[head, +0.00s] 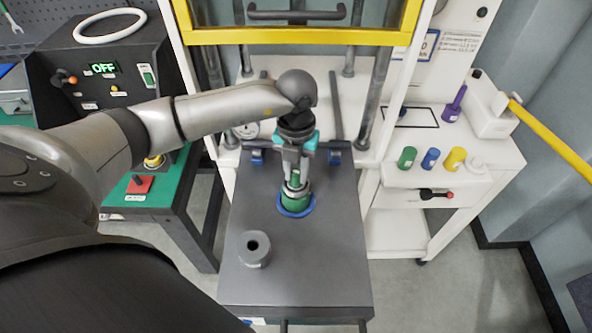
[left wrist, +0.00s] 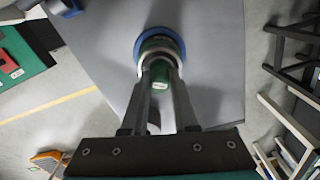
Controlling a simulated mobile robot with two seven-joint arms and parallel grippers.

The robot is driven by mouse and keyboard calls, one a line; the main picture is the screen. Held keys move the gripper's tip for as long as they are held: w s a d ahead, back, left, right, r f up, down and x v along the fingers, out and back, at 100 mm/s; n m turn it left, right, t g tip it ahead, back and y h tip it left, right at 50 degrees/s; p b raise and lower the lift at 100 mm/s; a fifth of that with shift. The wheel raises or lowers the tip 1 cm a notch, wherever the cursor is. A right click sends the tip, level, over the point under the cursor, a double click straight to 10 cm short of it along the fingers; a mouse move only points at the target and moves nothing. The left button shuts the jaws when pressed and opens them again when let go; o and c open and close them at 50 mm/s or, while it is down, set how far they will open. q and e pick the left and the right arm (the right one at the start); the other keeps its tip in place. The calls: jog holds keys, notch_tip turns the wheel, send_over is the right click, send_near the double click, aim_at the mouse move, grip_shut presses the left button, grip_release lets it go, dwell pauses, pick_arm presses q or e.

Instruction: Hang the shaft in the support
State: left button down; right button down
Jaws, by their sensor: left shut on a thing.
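My left gripper (head: 296,176) points down over the grey table and is shut on a green shaft (head: 291,201) with a silver collar. The shaft stands upright at a blue ring (head: 297,213) on the table top, which surrounds its lower part. How deep it sits there is hidden. In the left wrist view, the fingers (left wrist: 160,84) close on the green shaft (left wrist: 157,97), with the blue ring (left wrist: 178,38) around its far end. I cannot tell for certain which part is the support. My right gripper is not in view.
A short grey cylinder with a hole (head: 254,260) stands on the table (head: 325,262), left and nearer. Behind is a white frame with a yellow bar (head: 300,37). Green, blue and yellow pieces (head: 430,158) stand on the right bench. The table's front right is clear.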

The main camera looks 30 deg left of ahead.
pick_arm(q)
jog(key=shift+f, duration=0.2)
dwell(0.3)
jog(key=c, duration=1)
grip_release()
jog(key=o, duration=0.6)
jog(key=shift+c, duration=0.2)
jog(key=shift+s+f, duration=0.1)
notch_tip(320, 180, up, 11)
jog(key=p, duration=0.7)
jog(key=shift+p, duration=0.4)
jog(key=shift+f, duration=0.15)
